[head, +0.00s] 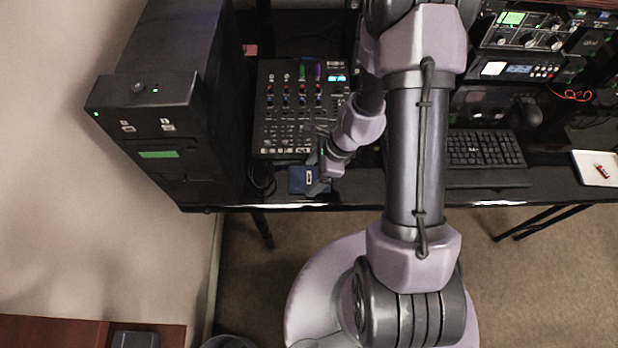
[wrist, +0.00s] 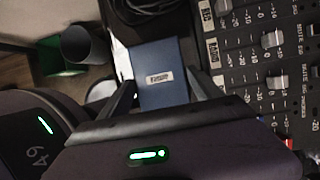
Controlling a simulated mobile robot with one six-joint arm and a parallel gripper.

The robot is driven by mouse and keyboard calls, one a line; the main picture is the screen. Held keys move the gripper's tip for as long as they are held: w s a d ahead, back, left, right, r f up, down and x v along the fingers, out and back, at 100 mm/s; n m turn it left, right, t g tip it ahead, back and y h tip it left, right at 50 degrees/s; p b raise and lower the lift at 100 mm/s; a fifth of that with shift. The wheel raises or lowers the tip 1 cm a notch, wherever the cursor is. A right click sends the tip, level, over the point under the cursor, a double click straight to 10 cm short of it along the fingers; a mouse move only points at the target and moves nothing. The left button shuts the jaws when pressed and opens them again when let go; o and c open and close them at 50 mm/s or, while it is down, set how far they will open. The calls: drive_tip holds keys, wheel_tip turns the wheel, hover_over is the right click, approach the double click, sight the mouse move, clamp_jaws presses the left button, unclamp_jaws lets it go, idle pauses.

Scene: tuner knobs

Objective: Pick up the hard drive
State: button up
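The hard drive is a small blue box (head: 299,180) with a white label, at the front edge of the black desk, just below the mixer in the head view. In the wrist view the blue drive (wrist: 160,68) lies between the two dark fingers of my gripper (wrist: 161,88). One finger is on each side of it, close to its edges; I cannot tell whether they touch. My gripper (head: 317,177) reaches down to the drive from the right in the head view and hides part of it. The fingers are spread apart.
The mixer (head: 290,105) with its sliders stands just behind the drive. A tall black computer tower (head: 185,110) is to the left, with a loose cable between. A keyboard (head: 484,149) and a white tray (head: 592,178) lie to the right.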

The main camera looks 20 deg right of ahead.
drive_tip(key=c, duration=1.1)
drive_tip(key=shift+o, duration=0.2)
drive_tip(key=shift+r, duration=0.1)
